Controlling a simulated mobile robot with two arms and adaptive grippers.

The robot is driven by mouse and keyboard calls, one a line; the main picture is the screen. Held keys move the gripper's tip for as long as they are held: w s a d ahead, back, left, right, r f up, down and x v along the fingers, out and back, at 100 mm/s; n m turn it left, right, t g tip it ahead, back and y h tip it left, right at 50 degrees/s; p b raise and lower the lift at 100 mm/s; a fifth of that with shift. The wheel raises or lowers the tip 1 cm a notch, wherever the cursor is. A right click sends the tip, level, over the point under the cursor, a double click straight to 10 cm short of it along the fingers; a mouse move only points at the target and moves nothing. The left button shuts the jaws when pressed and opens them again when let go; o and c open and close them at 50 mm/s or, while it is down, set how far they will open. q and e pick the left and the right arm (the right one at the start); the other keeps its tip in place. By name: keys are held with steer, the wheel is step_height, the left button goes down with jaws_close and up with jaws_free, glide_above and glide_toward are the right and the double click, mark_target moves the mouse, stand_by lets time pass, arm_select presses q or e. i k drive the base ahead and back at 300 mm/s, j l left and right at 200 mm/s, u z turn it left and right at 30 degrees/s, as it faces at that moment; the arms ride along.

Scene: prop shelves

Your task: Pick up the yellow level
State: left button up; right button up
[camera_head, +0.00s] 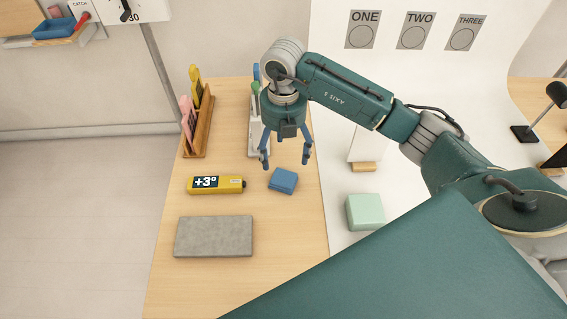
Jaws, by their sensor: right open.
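The yellow level (231,185) lies flat on the wooden table, with a dark label reading "+3°" on its left part. My right gripper (285,160) is open and empty, pointing down, to the right of the level and farther back. It hangs above the table behind a blue block (283,180). My left gripper does not show.
A grey slab (214,237) lies in front of the level. A wooden rack (200,130) with pink and yellow items stands behind it at the left. A white holder (256,128) is partly hidden behind my right gripper. A pale green block (365,212) sits on the white surface at right.

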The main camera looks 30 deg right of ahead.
mark_target(213, 184)
steer(key=k+j, duration=0.5)
steer(key=k, duration=0.2)
steer(key=k+j, duration=0.5)
steer(key=k, duration=0.15)
